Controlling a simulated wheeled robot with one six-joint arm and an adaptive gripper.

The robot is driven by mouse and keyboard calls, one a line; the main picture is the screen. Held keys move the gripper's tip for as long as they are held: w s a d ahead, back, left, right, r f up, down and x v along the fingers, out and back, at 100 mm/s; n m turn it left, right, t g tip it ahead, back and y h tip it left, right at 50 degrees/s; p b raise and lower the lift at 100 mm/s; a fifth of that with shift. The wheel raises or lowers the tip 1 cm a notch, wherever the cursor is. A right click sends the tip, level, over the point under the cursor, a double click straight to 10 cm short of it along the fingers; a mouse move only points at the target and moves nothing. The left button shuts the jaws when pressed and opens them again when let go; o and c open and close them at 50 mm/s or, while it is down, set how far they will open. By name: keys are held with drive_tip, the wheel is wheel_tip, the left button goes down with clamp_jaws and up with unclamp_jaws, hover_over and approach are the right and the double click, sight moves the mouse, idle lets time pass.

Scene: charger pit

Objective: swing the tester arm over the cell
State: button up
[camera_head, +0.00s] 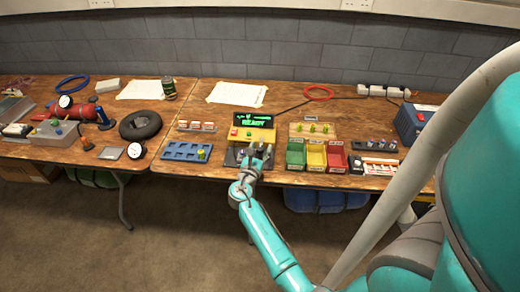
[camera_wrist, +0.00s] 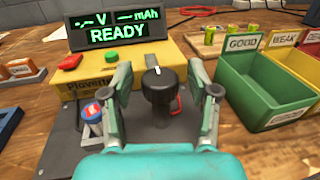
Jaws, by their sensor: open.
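The yellow tester (camera_head: 262,134) stands mid-table, its display (camera_wrist: 118,31) reading "READY" in green. It also shows in the wrist view (camera_wrist: 178,56), with a red and a green button. A black knob-like part (camera_wrist: 160,98), apparently the tester arm's end, stands upright on the grey base. A cell (camera_wrist: 91,114) with a blue, white and red top stands left of it, partly hidden by my left finger. My gripper (camera_wrist: 158,78) is open, with one finger on each side of the black part and visible gaps.
A green "GOOD" bin (camera_wrist: 248,68), a yellow "WEAK" bin (camera_wrist: 292,85) and a red bin (camera_head: 336,155) stand close on the right. A blue tray (camera_head: 183,151) lies left. A board with several small cells (camera_head: 312,129) is behind the bins.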

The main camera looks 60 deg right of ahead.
clamp_jaws()
